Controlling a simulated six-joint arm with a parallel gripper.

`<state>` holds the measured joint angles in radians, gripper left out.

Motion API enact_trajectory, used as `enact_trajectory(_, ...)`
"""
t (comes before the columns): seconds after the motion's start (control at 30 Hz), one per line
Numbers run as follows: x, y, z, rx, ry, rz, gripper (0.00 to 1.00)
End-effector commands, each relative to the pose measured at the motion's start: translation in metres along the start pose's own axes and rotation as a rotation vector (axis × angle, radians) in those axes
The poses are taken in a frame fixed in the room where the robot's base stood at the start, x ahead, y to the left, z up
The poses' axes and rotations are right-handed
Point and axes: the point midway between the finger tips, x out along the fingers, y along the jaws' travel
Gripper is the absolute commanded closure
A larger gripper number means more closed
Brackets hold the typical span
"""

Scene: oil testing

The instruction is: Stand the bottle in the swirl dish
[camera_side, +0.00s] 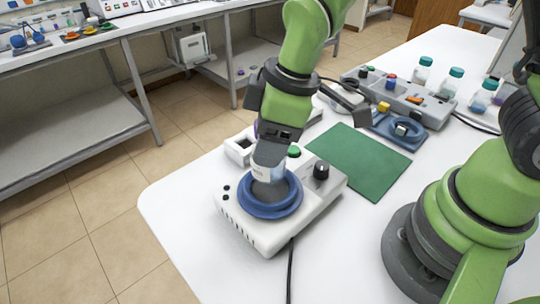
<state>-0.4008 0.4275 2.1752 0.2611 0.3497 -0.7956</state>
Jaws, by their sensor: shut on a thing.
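The swirl dish (272,208) is a blue round dish with a dark inside, on top of a white machine (308,201) with a black knob and a green button. My gripper (270,160) points down over the dish and is shut on a clear bottle (268,173). The bottle looks upright or slightly tilted, with its lower end within the dish's outline. Its upper part is hidden by the gripper. I cannot tell whether its base touches the dish floor.
A green mat (358,162) lies right of the machine. Behind it are a grey rack (412,100), a blue tray (405,133) and several teal-capped bottles (455,80). A small white box (240,148) stands behind the machine. A black cable (290,270) runs to the front table edge.

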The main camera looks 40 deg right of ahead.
Motion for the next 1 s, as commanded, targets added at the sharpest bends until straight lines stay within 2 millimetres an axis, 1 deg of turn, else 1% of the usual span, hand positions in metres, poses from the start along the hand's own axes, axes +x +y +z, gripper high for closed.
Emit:
enact_trajectory(0.1, 0.016, 0.000, 0.006, 0.003, -0.007, 0.000, 0.70)
enact_trajectory(0.3, 0.032, 0.000, 0.009, 0.002, -0.003, -0.001, 0.70)
enact_trajectory(0.4, 0.035, 0.001, 0.011, 0.001, -0.003, 0.003, 0.70)
enact_trajectory(0.67, 0.036, 0.001, 0.011, 0.002, -0.002, 0.003, 0.70)
enact_trajectory(0.8, 0.039, 0.000, 0.012, 0.003, -0.003, 0.001, 0.70)
enact_trajectory(0.83, 0.039, 0.000, 0.012, 0.001, -0.002, 0.001, 0.35)
enact_trajectory(0.87, 0.039, 0.000, 0.011, 0.001, -0.002, 0.001, 0.28)
enact_trajectory(0.9, 0.039, 0.000, 0.011, 0.001, -0.002, 0.001, 0.19)
enact_trajectory(0.93, 0.039, 0.000, 0.011, 0.002, -0.002, 0.001, 0.16)
enact_trajectory(1.0, 0.039, 0.000, 0.011, 0.002, -0.002, 0.001, 0.16)
